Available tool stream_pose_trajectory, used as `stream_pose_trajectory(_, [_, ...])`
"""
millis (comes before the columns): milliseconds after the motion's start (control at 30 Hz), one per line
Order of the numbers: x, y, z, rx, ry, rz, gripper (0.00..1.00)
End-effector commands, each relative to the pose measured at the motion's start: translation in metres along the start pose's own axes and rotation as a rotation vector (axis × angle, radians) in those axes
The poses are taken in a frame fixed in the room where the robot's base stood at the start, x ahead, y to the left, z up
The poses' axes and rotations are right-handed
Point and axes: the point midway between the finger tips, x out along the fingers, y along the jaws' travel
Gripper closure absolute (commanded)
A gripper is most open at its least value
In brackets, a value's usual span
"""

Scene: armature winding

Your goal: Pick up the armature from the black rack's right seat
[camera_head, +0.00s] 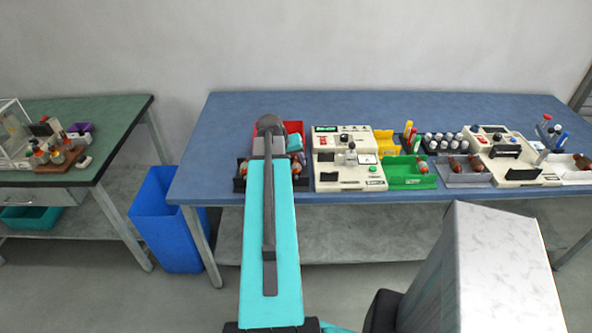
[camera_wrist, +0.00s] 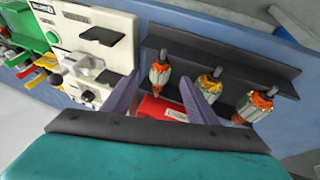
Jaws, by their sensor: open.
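The black rack (camera_wrist: 225,50) holds three copper-and-orange armatures side by side in the wrist view. The armature (camera_wrist: 160,72) nearest the cream machine sits at the rack's left end in this turned view; it matches the right end in the head view, where part of the rack (camera_head: 240,184) shows beside my arm. My gripper (camera_wrist: 159,79) is open, its two purple-grey fingers on either side of that armature, with nothing held. I cannot tell whether they touch it. The middle armature (camera_wrist: 207,80) and the far armature (camera_wrist: 256,104) lie right of the fingers. In the head view my arm hides the gripper.
The cream machine (camera_head: 347,170) stands close beside the rack. A red bin (camera_head: 294,128) is behind the rack; its labelled side (camera_wrist: 160,108) shows between my fingers. A green bin (camera_head: 405,178) lies further right. The blue tabletop (camera_head: 215,140) is clear at its left end.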

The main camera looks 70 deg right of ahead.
Motion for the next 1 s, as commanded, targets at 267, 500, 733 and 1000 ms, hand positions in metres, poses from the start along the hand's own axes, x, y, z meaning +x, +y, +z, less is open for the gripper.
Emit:
stream_pose_trajectory(267, [0.002, 0.000, 0.000, 0.000, 0.000, 0.000, 0.47])
stream_pose_trajectory(500, [0.004, 0.001, 0.000, 0.000, -0.001, 0.000, 0.47])
stream_pose_trajectory(733, [0.017, 0.002, -0.002, 0.000, -0.002, 0.000, 0.47])
stream_pose_trajectory(1000, [0.040, 0.003, -0.004, 0.001, -0.002, 0.000, 0.47])
